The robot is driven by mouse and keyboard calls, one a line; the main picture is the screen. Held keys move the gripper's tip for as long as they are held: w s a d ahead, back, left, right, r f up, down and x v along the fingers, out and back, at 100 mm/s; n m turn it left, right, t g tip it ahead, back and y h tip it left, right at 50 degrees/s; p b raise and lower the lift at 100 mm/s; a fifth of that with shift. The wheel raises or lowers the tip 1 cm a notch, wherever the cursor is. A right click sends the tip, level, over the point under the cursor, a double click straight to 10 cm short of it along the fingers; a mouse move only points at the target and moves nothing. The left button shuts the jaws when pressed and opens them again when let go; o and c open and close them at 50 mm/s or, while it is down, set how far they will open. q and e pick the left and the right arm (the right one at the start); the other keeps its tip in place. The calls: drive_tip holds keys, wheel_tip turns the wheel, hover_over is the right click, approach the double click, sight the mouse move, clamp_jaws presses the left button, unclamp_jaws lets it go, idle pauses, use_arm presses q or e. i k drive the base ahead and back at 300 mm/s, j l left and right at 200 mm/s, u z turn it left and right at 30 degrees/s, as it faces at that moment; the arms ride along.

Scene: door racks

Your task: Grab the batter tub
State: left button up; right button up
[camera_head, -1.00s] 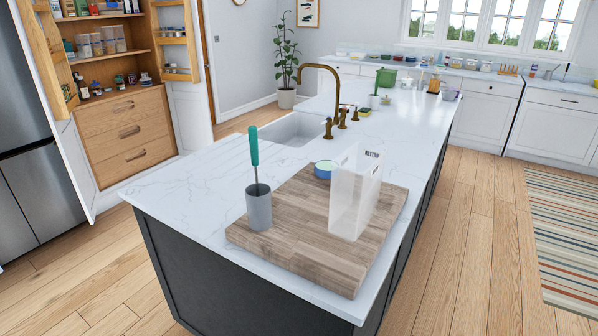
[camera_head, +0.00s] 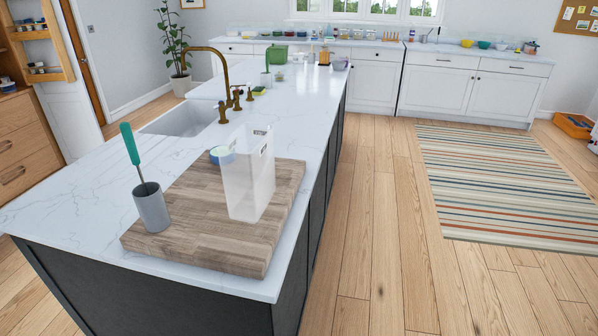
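A tall, clear, open-topped tub (camera_head: 249,180) stands upright on a wooden board (camera_head: 198,243) on the island. A small round blue container (camera_head: 220,155) sits partly hidden behind the tub. Neither of my grippers is in view.
The white island top (camera_head: 90,190) has a sink (camera_head: 183,118) and a brass faucet (camera_head: 226,80). Open wood floor lies right of the island, with a striped rug (camera_head: 505,185). Back counters hold jars and bowls. An orange tray (camera_head: 573,125) is at far right.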

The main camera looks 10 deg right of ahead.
sight(247, 156)
drive_tip(key=i+l+u, duration=0.1)
drive_tip(key=l, duration=0.2)
drive_tip(key=i+l+u, duration=0.2)
drive_tip(key=l, duration=0.45)
drive_tip(key=i+l, duration=0.2)
drive_tip(key=l, duration=0.15)
drive_tip(key=u, duration=0.05)
